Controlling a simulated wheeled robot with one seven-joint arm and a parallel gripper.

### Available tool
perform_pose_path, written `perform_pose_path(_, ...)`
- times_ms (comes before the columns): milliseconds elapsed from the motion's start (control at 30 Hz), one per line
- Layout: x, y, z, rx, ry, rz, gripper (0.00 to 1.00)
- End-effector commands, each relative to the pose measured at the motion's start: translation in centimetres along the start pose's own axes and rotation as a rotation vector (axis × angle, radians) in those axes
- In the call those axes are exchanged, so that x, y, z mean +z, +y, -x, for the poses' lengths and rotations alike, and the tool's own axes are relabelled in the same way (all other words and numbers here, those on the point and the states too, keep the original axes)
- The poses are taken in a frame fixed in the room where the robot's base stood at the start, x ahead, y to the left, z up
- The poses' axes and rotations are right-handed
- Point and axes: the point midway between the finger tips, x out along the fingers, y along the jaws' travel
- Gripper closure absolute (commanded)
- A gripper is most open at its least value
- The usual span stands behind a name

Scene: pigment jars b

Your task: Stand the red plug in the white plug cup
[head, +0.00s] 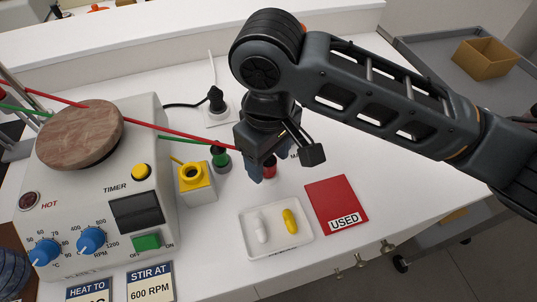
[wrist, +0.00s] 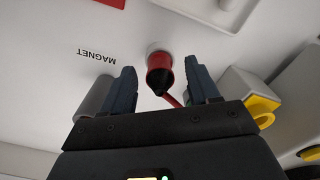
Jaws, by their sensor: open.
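The red plug (wrist: 159,68) shows between my two fingers in the wrist view, its black end and red cable toward me. In the head view the plug (head: 270,168) is partly hidden behind my gripper. The plug's far end meets a small white round piece (wrist: 157,47), which looks like the white plug cup; how deep it sits I cannot tell. The plug looks roughly upright. My gripper (wrist: 162,90) is open, with a finger on each side of the plug and visible gaps. In the head view my gripper (head: 267,168) is low over the table.
A white block with a yellow socket (head: 195,183) and a green plug (head: 220,157) stand to the left. A hotplate (head: 100,180) is further left. A white tray (head: 275,245) with white and yellow capsules and a red USED mat (head: 335,195) lie in front.

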Motion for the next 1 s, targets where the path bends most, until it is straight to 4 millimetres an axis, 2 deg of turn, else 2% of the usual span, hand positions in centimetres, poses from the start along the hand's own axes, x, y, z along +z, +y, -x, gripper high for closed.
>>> perform_pose_path(133, -0.1, 0.0, 1.4, 0.0, 0.003, 0.001, 0.4)
perform_pose_path(400, -0.1, 0.0, 5.8, 0.0, 0.002, 0.002, 0.4)
perform_pose_path(500, -0.1, 0.0, 6.9, 0.001, 0.002, 0.0, 0.4)
perform_pose_path(633, 0.0, 0.0, 7.6, 0.0, 0.001, 0.001, 0.4)
perform_pose_path(1000, 0.0, 0.0, 7.7, 0.0, 0.0, 0.0, 0.4)
